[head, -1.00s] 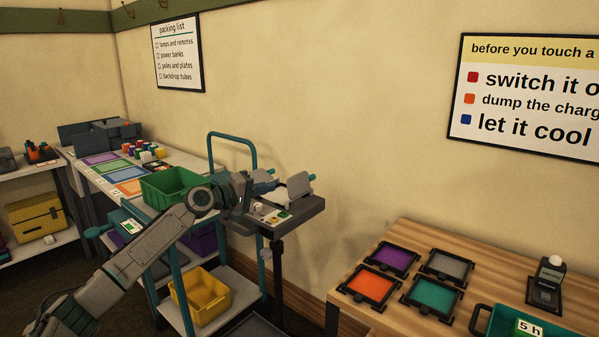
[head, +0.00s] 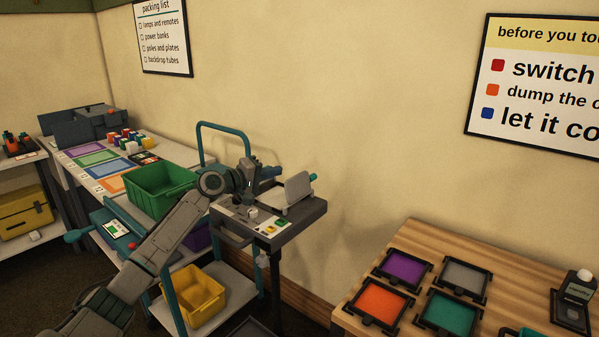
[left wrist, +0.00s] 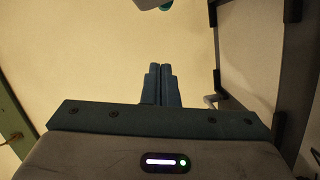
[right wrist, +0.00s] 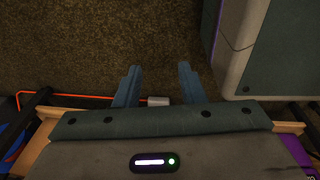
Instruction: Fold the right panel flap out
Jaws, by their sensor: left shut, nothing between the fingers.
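The grey panel stand (head: 312,209) is against the wall, just right of the teal cart. A pale grey flap (head: 298,191) with a teal tip stands tilted up on its right part. In the left wrist view, a bit of pale grey with a teal tip (left wrist: 165,5) shows at the top edge. My left gripper (head: 272,171) is above the stand's left part, left of the flap, and looks apart from it. Its fingers are together and empty in the left wrist view (left wrist: 162,84). My right gripper (right wrist: 157,80) is open and empty over brown carpet, outside the head view.
A green bin (head: 160,190) is on the teal cart (head: 200,235), close to my left arm. A yellow bin (head: 195,292) is on its lower shelf. A wooden table (head: 400,265) with coloured framed squares is at the right. A grey cabinet-like body (right wrist: 262,50) is near my right gripper.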

